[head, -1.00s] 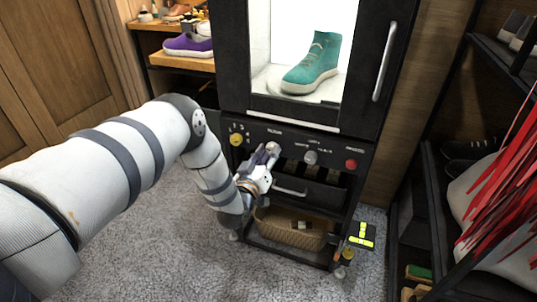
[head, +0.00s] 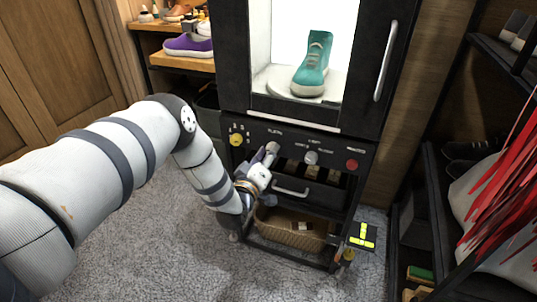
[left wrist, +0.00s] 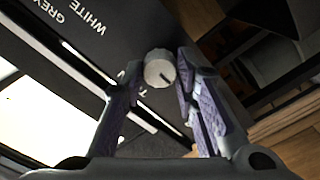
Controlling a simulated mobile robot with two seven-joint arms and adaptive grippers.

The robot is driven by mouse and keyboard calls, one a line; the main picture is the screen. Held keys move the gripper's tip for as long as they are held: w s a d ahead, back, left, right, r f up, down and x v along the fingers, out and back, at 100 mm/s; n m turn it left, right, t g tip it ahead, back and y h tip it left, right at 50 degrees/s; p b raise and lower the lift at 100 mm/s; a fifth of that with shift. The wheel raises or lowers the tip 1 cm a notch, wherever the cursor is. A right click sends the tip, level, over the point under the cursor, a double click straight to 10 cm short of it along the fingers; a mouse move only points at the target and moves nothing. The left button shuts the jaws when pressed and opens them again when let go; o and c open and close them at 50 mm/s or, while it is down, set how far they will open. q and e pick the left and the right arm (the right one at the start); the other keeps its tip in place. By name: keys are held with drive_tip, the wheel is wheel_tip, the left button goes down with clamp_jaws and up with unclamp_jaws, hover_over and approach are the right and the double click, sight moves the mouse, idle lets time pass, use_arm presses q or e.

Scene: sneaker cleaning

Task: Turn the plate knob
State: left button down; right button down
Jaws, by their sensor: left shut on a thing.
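The plate knob (head: 272,147) is a small grey dial on the black control panel (head: 330,160) below the lit cabinet. My left gripper (head: 265,155) is at the panel with its purple-padded fingers shut on the knob. In the left wrist view the knob (left wrist: 159,69) sits between the two fingertips (left wrist: 160,75), its dark pointer line visible. A teal sneaker (head: 313,65) stands on a pale round plate (head: 272,80) inside the cabinet, toe toward the front. My right gripper is not in view.
A second grey knob (head: 311,158), a red button (head: 352,165) and a yellow knob (head: 236,140) are nearby on the panel. A drawer handle (head: 291,190) and wicker basket (head: 290,230) are below. A shelf with shoes (head: 187,46) stands at left.

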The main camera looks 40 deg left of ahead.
use_arm(q)
drive_tip(key=c, duration=1.3)
unclamp_jaws()
drive_tip(key=v, duration=1.2)
